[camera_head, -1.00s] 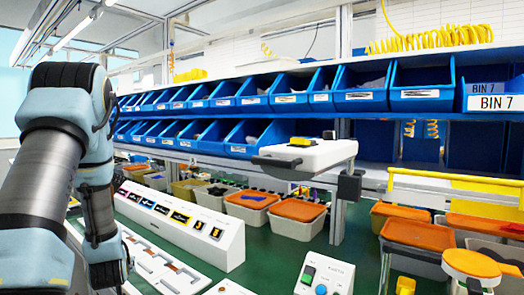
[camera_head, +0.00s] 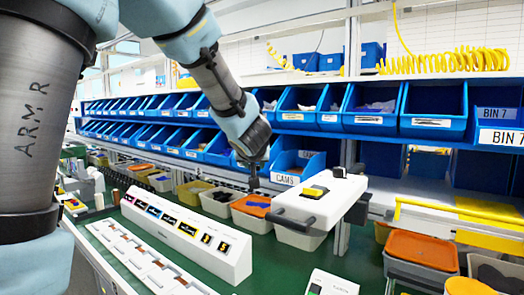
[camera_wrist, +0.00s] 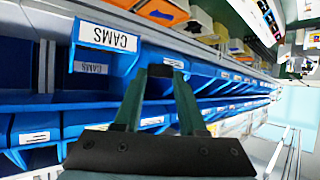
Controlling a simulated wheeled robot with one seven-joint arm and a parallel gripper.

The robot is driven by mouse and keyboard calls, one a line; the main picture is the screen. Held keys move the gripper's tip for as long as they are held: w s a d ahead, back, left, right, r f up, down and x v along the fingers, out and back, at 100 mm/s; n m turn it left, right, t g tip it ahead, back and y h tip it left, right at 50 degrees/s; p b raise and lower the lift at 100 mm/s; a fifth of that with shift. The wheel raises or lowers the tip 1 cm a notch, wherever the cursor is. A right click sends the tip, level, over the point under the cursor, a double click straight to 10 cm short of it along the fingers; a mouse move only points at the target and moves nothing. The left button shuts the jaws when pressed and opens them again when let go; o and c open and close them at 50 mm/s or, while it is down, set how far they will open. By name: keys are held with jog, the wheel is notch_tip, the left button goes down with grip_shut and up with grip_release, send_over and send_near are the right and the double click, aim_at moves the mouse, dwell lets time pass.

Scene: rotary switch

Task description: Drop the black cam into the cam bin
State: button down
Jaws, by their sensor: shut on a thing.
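The blue cam bin (camera_head: 288,180), labelled CAMS, is in the lower bin row at the centre of the head view. It also shows upside down at the upper left of the wrist view (camera_wrist: 104,60). My gripper (camera_head: 252,181) hangs down just left of the bin in the head view. In the wrist view its two green fingers (camera_wrist: 160,80) close on a small dark piece, the black cam (camera_wrist: 160,71), at the tips. The cam's lower part is hidden by the fingers. The cam appears beside the bin, not over its opening.
Blue bins (camera_head: 375,108) fill two long rows behind. A white press-like device (camera_head: 320,198) with a yellow-and-black top stands right of my gripper. Orange-lidded tubs (camera_head: 252,208) and a white label panel (camera_head: 190,235) sit below on the green bench.

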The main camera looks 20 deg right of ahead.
jog(key=shift+w+d+f+p, duration=0.2)
jog(key=shift+w+d+p, duration=0.7)
jog(key=shift+d, duration=1.7)
jog(key=shift+w+d+f+p, duration=0.15)
jog(key=shift+w+d+p, duration=0.8)
jog(key=shift+d, duration=1.7)
jog(key=shift+w+d+f+p, duration=0.2)
jog(key=shift+w+d+p, duration=0.35)
jog(key=shift+w+d, duration=1.35)
jog(key=shift+s+d, duration=0.7)
jog(key=shift+c, duration=2)
grip_release()
jog(key=b+v, duration=0.1)
jog(key=v, duration=0.9)
jog(key=shift+s+a, duration=0.3)
jog(key=shift+a, duration=0.05)
jog(key=shift+r, duration=0.1)
